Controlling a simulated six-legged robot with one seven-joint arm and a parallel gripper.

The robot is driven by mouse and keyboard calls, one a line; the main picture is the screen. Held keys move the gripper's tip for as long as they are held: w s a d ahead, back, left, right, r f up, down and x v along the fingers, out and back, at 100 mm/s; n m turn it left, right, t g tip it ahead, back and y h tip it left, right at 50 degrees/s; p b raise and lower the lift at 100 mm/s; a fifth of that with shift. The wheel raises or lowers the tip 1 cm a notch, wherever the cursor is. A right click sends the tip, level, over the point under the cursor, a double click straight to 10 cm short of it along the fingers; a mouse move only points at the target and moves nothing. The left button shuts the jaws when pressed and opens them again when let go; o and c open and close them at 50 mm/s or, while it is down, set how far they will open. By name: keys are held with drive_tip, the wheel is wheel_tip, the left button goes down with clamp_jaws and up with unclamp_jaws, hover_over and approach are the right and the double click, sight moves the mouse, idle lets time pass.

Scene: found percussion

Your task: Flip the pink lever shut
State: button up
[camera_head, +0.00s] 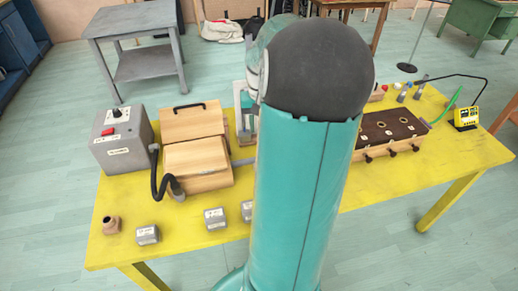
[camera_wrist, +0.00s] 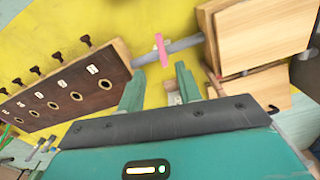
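The pink lever (camera_wrist: 161,49) shows in the wrist view as a short, narrow bar. It stands across a grey pipe (camera_wrist: 181,45) that runs between a dark-topped wooden box and a light wooden box. My gripper (camera_wrist: 158,82) is open and empty, with its two teal fingers apart. In the wrist picture the lever appears just beyond the fingertips, roughly between them, and no contact shows. In the head view my teal arm hides the lever, and a short piece of the pipe (camera_head: 243,161) shows beside the arm.
The dark-topped box (camera_head: 390,132) with holes and knobs is on the yellow table (camera_head: 440,162), right of my arm. The light wooden box (camera_head: 198,158), a grey switch box (camera_head: 122,138) with a black hose and small grey blocks (camera_head: 215,218) are on the left.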

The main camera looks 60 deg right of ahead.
wheel_tip(320, 180, down, 11)
drive_tip(key=shift+f, duration=0.1)
idle(0.3)
clamp_jaws()
